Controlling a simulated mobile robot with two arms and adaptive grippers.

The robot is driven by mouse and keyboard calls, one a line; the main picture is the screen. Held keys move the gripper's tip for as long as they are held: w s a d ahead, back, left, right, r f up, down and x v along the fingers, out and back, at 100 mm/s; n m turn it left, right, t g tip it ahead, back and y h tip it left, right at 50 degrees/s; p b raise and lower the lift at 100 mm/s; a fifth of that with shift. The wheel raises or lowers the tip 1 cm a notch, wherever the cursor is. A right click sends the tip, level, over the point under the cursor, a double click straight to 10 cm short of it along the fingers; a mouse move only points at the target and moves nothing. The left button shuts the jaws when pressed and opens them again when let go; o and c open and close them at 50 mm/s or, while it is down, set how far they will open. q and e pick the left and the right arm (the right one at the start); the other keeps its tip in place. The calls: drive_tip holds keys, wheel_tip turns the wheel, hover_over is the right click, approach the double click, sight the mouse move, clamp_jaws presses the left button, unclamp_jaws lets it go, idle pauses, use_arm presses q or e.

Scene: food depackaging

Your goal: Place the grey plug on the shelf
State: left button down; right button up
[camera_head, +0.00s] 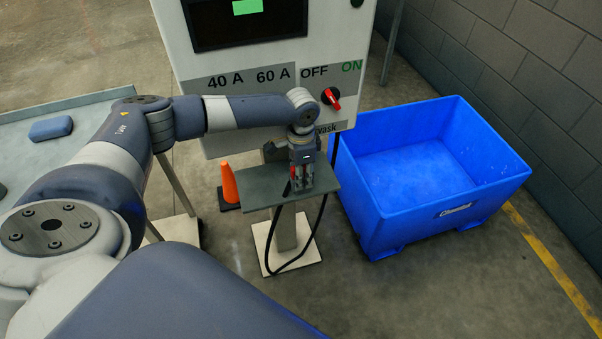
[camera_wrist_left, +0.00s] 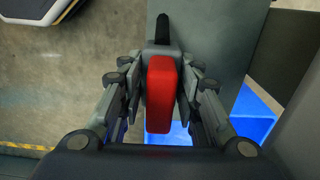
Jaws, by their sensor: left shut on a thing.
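My left gripper (camera_head: 302,186) points down over the small grey-green shelf (camera_head: 262,190) on the front of the cabinet. It is shut on the grey plug; in the left wrist view a grey end (camera_wrist_left: 160,48) with a black cable (camera_wrist_left: 162,28) shows past a red block (camera_wrist_left: 159,95) between the fingers (camera_wrist_left: 161,90). The shelf also shows behind it in the left wrist view (camera_wrist_left: 205,45). The fingers hide most of the plug in the head view, and I cannot tell whether it touches the shelf. My right gripper is not in view.
The cabinet (camera_head: 225,110) has a red switch (camera_head: 331,98) just above the shelf. A black cable (camera_head: 318,225) loops down to the floor. An orange cone (camera_head: 229,184) stands left of the shelf, a blue crate (camera_head: 480,205) right of it. A table (camera_head: 60,110) is at left.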

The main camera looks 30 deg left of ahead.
use_arm(q)
drive_tip(key=c, duration=1.2)
unclamp_jaws()
drive_tip(key=shift+f, duration=0.1)
